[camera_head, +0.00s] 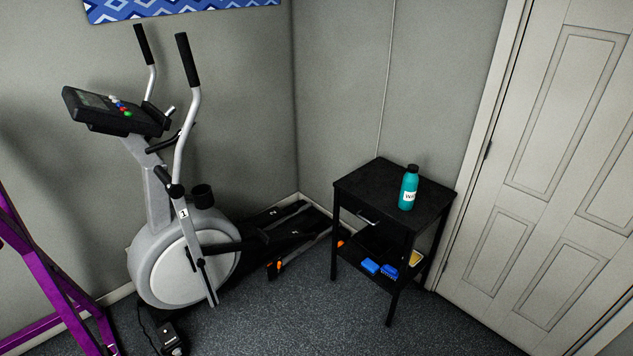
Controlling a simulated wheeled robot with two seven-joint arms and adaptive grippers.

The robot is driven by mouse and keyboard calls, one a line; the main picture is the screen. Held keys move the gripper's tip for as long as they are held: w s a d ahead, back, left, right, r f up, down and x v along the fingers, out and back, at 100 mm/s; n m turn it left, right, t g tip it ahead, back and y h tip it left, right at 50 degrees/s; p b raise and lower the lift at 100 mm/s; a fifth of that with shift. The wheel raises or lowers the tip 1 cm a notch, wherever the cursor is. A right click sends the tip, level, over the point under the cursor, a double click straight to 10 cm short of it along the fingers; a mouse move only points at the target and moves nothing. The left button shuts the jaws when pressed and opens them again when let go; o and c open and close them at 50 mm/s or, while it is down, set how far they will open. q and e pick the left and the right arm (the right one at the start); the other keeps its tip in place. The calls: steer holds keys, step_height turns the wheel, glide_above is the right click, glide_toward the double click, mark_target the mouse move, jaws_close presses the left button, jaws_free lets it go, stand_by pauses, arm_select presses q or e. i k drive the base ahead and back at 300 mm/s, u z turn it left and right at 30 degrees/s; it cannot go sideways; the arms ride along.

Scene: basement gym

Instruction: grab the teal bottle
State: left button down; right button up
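The teal bottle (408,190) has a black cap and a white label with dark lettering. It stands upright on top of a small black side table (365,183), right of the middle of the head view. Nothing touches the bottle or hides it. Neither of my grippers shows in the head view.
The table's lower shelf holds blue items (371,266) and a yellow item (416,257). A grey elliptical trainer (181,268) stands to the left, a purple frame (62,282) at far left. A white door (560,160) is at right. Carpet (300,325) in front is clear.

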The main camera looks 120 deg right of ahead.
mark_target(409, 183)
steer(key=z, duration=4.15)
steer(key=i, duration=0.5)
steer(key=u, duration=0.5)
steer(key=i, duration=1.65)
steer(key=z, duration=0.75)
